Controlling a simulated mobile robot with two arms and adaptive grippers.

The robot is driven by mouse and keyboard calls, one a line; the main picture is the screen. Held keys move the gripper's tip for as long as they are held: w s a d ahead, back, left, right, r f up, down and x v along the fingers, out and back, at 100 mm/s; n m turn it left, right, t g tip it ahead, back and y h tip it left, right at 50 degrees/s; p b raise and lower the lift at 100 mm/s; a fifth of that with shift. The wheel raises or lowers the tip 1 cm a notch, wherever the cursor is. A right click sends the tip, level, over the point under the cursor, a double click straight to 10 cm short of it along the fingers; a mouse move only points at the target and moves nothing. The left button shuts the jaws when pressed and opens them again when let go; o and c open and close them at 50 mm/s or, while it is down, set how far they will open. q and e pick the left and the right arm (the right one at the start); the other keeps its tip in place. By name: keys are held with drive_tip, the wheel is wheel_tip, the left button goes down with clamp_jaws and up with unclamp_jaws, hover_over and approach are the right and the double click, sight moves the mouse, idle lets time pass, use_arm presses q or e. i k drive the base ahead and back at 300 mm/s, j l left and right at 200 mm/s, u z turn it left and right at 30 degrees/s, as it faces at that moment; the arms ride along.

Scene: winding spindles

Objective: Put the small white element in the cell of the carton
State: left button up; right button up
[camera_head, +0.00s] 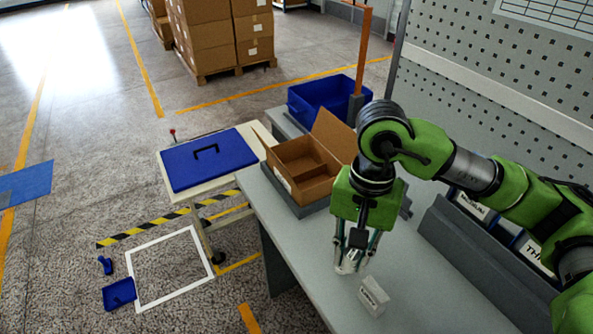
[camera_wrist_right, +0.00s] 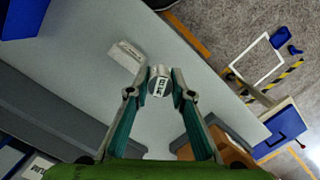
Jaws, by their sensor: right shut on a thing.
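My right gripper (camera_head: 352,258) points down above the grey worktop and is shut on the small white element (camera_head: 345,267). The open brown carton (camera_head: 289,184) stands farther back on the worktop, left of and behind the gripper. It has a divider and a raised flap. The edge of a brown carton (camera_wrist_right: 232,150) also shows in the right wrist view, partly hidden by a finger. My left gripper is not in view.
A small white printed block (camera_head: 373,296) stands on the worktop close to the gripper. A grey rack with labelled bins (camera_head: 470,205) lines the right side. A blue crate (camera_head: 312,104) stands behind the carton. The worktop (camera_head: 300,238) between gripper and carton is clear.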

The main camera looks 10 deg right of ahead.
sight(296, 169)
drive_tip(key=z, duration=0.65)
drive_tip(key=i+j+z, duration=0.45)
drive_tip(key=j, duration=0.15)
drive_tip(key=j+z, duration=0.2)
drive_tip(key=i+j+z, duration=0.2)
drive_tip(key=j, duration=0.25)
drive_tip(key=j+z, duration=0.2)
drive_tip(key=j, duration=0.2)
drive_tip(key=i+j, duration=0.1)
drive_tip(key=j, duration=0.25)
drive_tip(key=i+j, duration=0.1)
drive_tip(key=j, duration=0.25)
